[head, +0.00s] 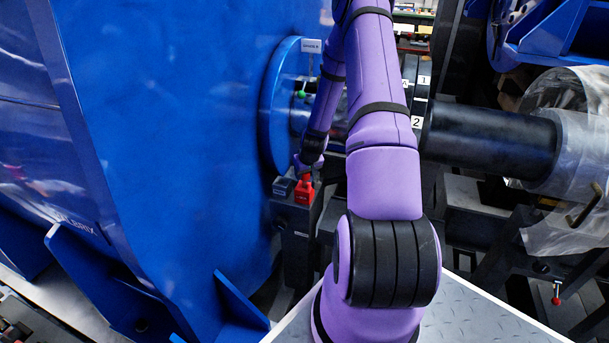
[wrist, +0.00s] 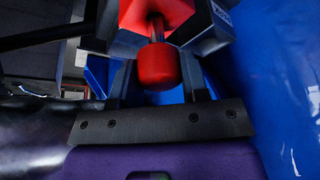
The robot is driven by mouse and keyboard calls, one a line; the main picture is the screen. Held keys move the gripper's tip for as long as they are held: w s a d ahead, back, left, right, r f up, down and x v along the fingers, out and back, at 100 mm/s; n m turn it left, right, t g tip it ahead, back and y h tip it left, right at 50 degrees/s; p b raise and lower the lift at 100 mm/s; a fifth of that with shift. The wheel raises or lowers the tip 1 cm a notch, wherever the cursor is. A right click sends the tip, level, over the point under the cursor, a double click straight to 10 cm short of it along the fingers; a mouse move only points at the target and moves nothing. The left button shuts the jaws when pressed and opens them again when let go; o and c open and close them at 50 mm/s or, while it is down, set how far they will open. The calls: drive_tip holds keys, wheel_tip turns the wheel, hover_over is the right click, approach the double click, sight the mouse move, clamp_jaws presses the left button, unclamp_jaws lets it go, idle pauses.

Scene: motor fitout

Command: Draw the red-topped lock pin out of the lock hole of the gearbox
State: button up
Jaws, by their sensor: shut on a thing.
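In the wrist view the lock pin's round red top (wrist: 158,66) is between the fingers of my gripper (wrist: 158,45), close to the palm. The gripper is shut on the pin; the exact contact is hard to see. A short metal stem runs from the red top to a red block (wrist: 128,14). In the head view this red block (head: 304,194) sits on a dark post beside the blue gearbox (head: 170,130). My gripper (head: 307,168) is just above it, and the pin is mostly hidden there. How deep the pin sits cannot be told.
A small dark blue block (head: 283,187) stands just left of the red one; its counterpart shows in the wrist view (wrist: 222,18). A black shaft (head: 490,138) runs to the right. A green knob (head: 302,94) is above. Clear plastic wraps the far right.

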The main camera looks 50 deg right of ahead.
drive_tip(key=shift+r, duration=2.3)
